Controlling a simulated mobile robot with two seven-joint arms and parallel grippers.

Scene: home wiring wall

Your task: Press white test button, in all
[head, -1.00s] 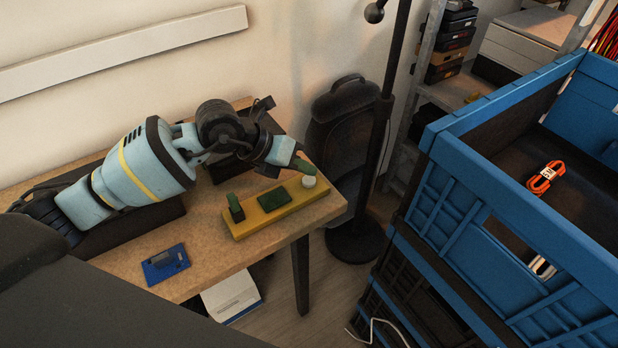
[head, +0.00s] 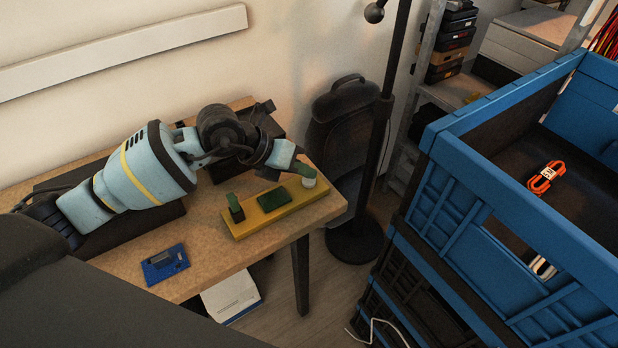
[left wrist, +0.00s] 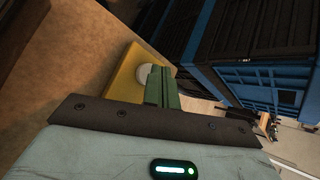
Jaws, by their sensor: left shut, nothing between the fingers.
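The white test button (head: 309,181) is a round white cap at the right end of a yellow board (head: 243,229) on the wooden table. The board also carries a green upright piece (head: 236,207) at its left and a dark green block (head: 273,199) in its middle. My left gripper (head: 304,170) is shut and empty, its green fingertips at the button's upper left. In the left wrist view the green fingers (left wrist: 161,88) lie beside the white button (left wrist: 143,75) and partly hide it. I cannot tell if they touch it. My right gripper is not in view.
A blue board with a grey part (head: 165,263) lies near the table's front edge. A black lamp pole (head: 384,120) and a dark backpack (head: 340,120) stand behind the table's right end. A big blue crate (head: 465,205) holding an orange cable (head: 545,177) is at the right.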

